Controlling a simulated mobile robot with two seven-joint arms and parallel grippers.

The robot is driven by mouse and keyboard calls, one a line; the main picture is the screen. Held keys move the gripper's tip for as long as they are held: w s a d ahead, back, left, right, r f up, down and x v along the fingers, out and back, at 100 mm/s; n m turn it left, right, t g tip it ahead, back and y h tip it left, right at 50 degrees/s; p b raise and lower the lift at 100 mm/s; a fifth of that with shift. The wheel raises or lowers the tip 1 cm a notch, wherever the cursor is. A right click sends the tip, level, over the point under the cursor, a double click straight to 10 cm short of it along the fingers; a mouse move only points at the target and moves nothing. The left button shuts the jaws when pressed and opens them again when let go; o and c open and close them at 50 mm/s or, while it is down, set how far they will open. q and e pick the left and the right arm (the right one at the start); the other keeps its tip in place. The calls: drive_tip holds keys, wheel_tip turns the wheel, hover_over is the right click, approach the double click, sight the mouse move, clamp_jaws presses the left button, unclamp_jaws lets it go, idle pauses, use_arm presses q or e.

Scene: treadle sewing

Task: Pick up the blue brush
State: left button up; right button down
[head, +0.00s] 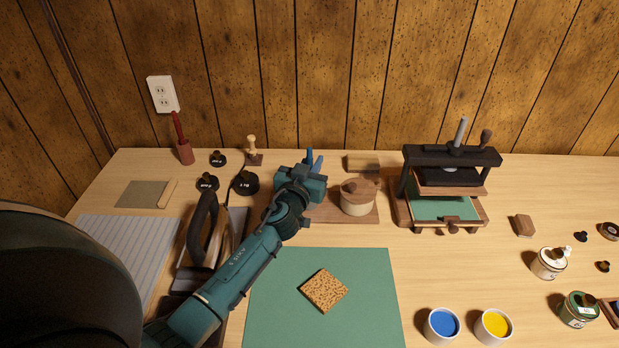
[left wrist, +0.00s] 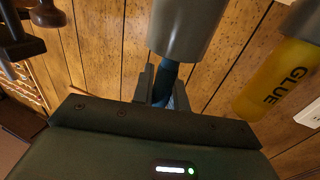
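In the left wrist view a dark blue shaft, seemingly the brush handle (left wrist: 165,84), lies between the fingers (left wrist: 163,92), with little or no gap at either side. Its other end meets a grey cylinder (left wrist: 188,28), and the brush head is hidden. I cannot tell whether the fingers press on the handle. My right gripper is in neither view.
A yellow glue bottle (left wrist: 277,80) stands close beside the grey cylinder. The lidded pot (head: 358,197) and black press (head: 450,160) stand to the right. A flat iron (head: 203,230) is left of my forearm. The green mat (head: 365,325) holds a cork-like square (head: 324,291).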

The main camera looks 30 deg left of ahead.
sight(308, 155)
use_arm(q)
clamp_jaws()
